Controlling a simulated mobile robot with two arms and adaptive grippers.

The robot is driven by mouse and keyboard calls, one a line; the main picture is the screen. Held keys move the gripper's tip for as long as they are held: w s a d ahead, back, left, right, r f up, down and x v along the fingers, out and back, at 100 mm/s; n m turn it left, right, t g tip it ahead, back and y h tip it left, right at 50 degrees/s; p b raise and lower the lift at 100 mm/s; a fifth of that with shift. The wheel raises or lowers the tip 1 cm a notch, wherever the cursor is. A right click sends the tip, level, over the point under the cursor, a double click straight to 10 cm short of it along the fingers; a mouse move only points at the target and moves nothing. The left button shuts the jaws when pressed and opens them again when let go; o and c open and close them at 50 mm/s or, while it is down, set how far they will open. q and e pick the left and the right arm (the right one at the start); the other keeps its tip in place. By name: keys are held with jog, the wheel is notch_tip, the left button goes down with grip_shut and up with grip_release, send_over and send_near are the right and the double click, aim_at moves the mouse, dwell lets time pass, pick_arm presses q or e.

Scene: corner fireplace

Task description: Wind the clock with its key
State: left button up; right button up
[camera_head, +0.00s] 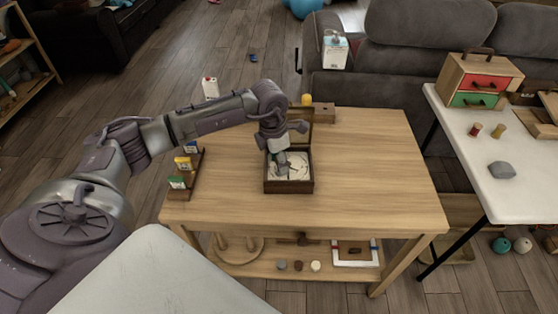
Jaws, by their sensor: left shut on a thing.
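A clock with a pale dial (297,171) lies face up in an open dark wooden box (288,187) on the wooden table. The box's raised lid (300,133) stands at its back, partly behind my arm. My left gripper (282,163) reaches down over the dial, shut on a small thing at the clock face. That thing is too small and hidden to make out; I cannot tell whether it is the key. My right gripper does not show.
The table top (370,160) is clear to the right of the box. A rack of small coloured packets (178,187) stands at its left edge. A small wooden block (323,113) and a yellow thing (307,100) are behind the lid. A white table (520,190) stands at right.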

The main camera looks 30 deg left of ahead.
pick_arm(q)
jog(key=shift+f+m+b, duration=0.1)
jog(key=shift+m+b, duration=0.3)
jog(key=shift+m, duration=1)
jog(key=shift+b, duration=0.3)
jog(key=shift+m+b, duration=0.4)
jog(key=shift+m, duration=0.3)
jog(key=shift+m+g, duration=0.3)
jog(key=shift+m, duration=0.5)
jog(key=shift+b, duration=0.35)
